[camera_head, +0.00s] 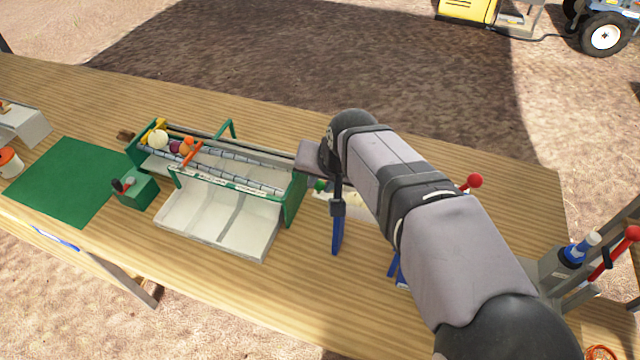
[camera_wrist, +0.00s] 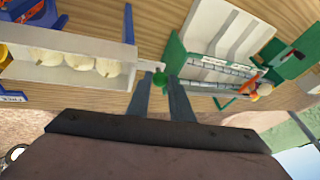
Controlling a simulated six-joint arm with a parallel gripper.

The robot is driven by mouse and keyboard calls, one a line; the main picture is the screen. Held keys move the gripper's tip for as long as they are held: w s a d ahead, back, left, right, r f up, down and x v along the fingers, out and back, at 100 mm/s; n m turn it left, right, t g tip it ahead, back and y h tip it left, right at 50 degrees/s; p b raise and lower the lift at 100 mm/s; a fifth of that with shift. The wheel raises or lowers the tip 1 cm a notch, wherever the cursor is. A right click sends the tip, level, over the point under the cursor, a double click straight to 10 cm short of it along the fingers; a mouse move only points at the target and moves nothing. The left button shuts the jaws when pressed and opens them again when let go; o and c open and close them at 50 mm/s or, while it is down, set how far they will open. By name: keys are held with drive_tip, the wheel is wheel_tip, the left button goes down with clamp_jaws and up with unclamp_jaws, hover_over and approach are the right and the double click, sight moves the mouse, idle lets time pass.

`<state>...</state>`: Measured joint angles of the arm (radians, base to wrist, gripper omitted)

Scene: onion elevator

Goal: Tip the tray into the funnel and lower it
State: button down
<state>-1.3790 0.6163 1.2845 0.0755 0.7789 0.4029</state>
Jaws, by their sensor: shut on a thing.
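A long white tray (camera_wrist: 75,75) with several pale onions (camera_wrist: 78,65) in it lies at the left of the wrist view. A small green knob (camera_wrist: 159,79) is at the tray's end. My gripper (camera_wrist: 160,83) is shut on this knob. In the head view my arm covers most of the tray, with only its pale end (camera_head: 326,203) and an onion showing. The onions are inside the tray, which looks about level. Blue supports (camera_head: 337,232) stand beside it. I cannot make out the funnel; my arm may hide it.
A green-framed roller sorter (camera_head: 230,168) with colored balls and a white catch tray (camera_head: 215,222) stands left of my arm. A green box with a lever (camera_head: 137,190) and a green mat (camera_head: 67,180) are further left. A red-knobbed lever (camera_head: 630,234) is at right.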

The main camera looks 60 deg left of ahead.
sight(348, 199)
drive_tip(key=shift+m+g+y, duration=0.3)
drive_tip(key=shift+g+y, duration=0.5)
drive_tip(key=shift+y, duration=0.1)
drive_tip(key=shift+w+d+r+b, duration=0.25)
drive_tip(key=shift+w+r+b, duration=0.05)
drive_tip(key=shift+r+b, duration=0.35)
drive_tip(key=shift+w+d+r+b, duration=0.25)
drive_tip(key=shift+w+r+b, duration=0.05)
drive_tip(key=shift+r+b, duration=0.4)
drive_tip(key=shift+w+d+r+b, duration=0.25)
drive_tip(key=shift+w+r+b, duration=0.05)
drive_tip(key=shift+r+b, duration=0.35)
drive_tip(key=d+r+b, duration=0.1)
drive_tip(key=b, duration=0.1)
drive_tip(key=w+r+g+y+b, duration=0.1)
drive_tip(key=r, duration=0.1)
drive_tip(key=w+d+r+g+y+b, duration=0.1)
drive_tip(key=b, duration=0.1)
drive_tip(key=shift+w+d+r+m+b, duration=0.2)
drive_tip(key=shift+d+r+m+b, duration=0.05)
drive_tip(key=shift+d+m+b, duration=0.1)
drive_tip(key=c, duration=1.9)
unclamp_jaws()
drive_tip(key=shift+o, duration=0.2)
drive_tip(key=b+v, duration=0.1)
drive_tip(key=v, duration=0.6)
drive_tip(key=shift+d, duration=0.15)
